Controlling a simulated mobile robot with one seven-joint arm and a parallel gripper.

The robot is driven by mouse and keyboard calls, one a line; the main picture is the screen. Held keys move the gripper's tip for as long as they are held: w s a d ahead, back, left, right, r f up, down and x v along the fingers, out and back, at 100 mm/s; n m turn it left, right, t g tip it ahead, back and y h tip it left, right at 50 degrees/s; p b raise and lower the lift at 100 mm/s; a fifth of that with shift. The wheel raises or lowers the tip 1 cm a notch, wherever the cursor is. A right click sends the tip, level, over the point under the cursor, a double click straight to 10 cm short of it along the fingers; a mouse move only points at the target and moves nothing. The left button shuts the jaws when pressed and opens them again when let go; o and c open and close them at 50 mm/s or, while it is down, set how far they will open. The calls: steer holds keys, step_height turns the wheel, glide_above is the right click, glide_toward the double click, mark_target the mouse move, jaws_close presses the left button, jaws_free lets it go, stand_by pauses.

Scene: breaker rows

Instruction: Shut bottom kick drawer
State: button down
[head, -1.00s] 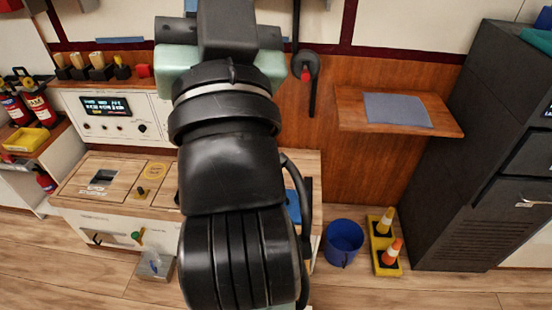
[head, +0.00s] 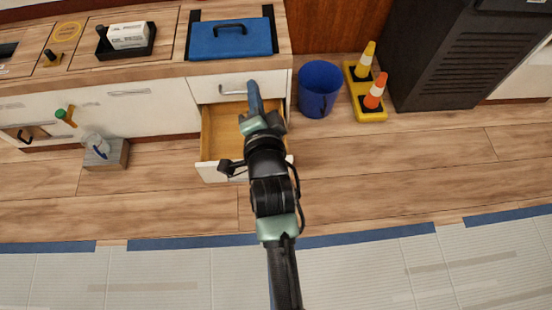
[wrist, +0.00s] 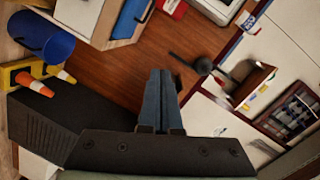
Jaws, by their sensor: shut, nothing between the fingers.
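The bottom kick drawer (head: 222,143) stands pulled out at the right end of the white cabinet, low near the floor. Its wooden inside shows empty where visible, and my arm hides its right part. A closed upper drawer (head: 232,87) with a grey handle sits above it. My gripper (head: 253,88) is over the open drawer in the head view, its blue fingers together and pointing toward the cabinet front. In the wrist view, the fingers (wrist: 160,98) are shut with nothing between them. Whether they touch the cabinet cannot be told.
A blue bucket (head: 319,90) and a yellow tray with cones (head: 368,110) stand on the floor right of the cabinet. A dark cabinet (head: 450,60) is farther right. A blue case (head: 231,38) lies on the counter. A grey box (head: 106,156) is on the floor left.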

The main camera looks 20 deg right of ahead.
steer(key=s+f+m+g+b, duration=0.15)
steer(key=s+f+b, duration=0.25)
steer(key=f, duration=0.8)
steer(key=s+f+m+g+b, duration=0.1)
steer(key=s+f+m+b, duration=0.25)
steer(key=f, duration=0.85)
steer(key=s+f+m+g+b, duration=0.15)
steer(key=s+f+b, duration=0.35)
steer(key=f, duration=0.6)
steer(key=r+b+x, duration=0.1)
steer(key=b+x, duration=0.9)
steer(key=x, duration=0.4)
steer(key=shift+w+d+r, duration=0.25)
steer(key=shift+w+d, duration=0.05)
steer(key=shift+d, duration=0.05)
steer(key=shift+r, duration=0.1)
